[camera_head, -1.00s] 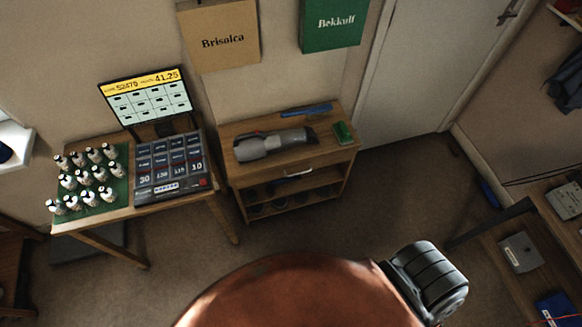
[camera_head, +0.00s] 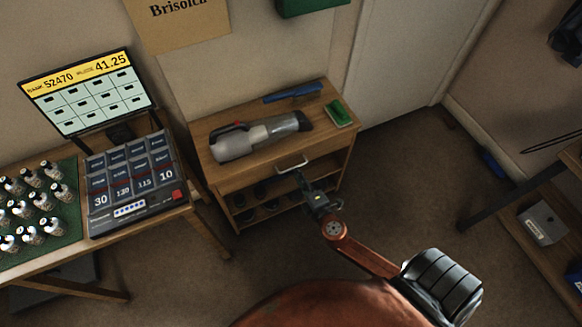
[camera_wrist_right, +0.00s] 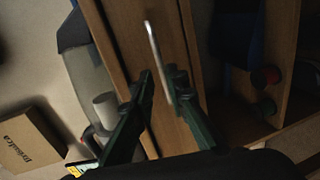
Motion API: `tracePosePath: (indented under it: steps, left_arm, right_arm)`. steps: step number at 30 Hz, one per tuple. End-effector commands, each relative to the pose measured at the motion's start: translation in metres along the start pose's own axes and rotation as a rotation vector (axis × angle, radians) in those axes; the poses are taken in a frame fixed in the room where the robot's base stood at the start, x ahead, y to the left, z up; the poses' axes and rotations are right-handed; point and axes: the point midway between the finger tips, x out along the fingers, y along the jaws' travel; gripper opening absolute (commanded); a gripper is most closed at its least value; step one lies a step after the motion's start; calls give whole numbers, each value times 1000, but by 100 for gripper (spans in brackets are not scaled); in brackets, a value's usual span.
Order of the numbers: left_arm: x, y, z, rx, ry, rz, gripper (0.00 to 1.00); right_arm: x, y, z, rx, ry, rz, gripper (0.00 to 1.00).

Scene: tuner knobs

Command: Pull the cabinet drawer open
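The wooden cabinet (camera_head: 225,182) stands against the wall, its drawer shut under the top. The drawer's silver bar handle (camera_head: 291,164) is on the front; it also shows in the right wrist view (camera_wrist_right: 153,45). My right gripper (camera_head: 301,180) is just in front of and slightly below the handle. In the right wrist view its two dark green fingers (camera_wrist_right: 167,85) are spread apart, with the handle's lower end showing between and beyond them. Contact with the handle cannot be told. My left gripper is not in view.
A handheld vacuum (camera_head: 258,135), a blue brush (camera_head: 293,91) and a green sponge (camera_head: 339,113) lie on the cabinet top. A table with a keypad console (camera_head: 133,185) and several bottles stands left. Another table (camera_head: 510,212) is at right.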

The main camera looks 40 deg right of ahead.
Motion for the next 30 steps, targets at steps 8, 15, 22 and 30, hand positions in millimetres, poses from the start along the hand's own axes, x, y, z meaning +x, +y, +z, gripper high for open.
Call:
tracePosePath:
  steps: [8, 15, 22, 30]
  left_arm:
    - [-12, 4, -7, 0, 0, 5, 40]
    - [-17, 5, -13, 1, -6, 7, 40]
    - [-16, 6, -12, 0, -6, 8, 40]
    - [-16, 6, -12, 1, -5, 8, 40]
  right_arm:
    - [41, -2, 0, -1, 0, -1, 14]
    - [50, -1, 0, 0, -1, -2, 14]
    - [50, -1, 0, 0, -1, -2, 10]
    - [50, -1, 0, 1, -1, -2, 0]
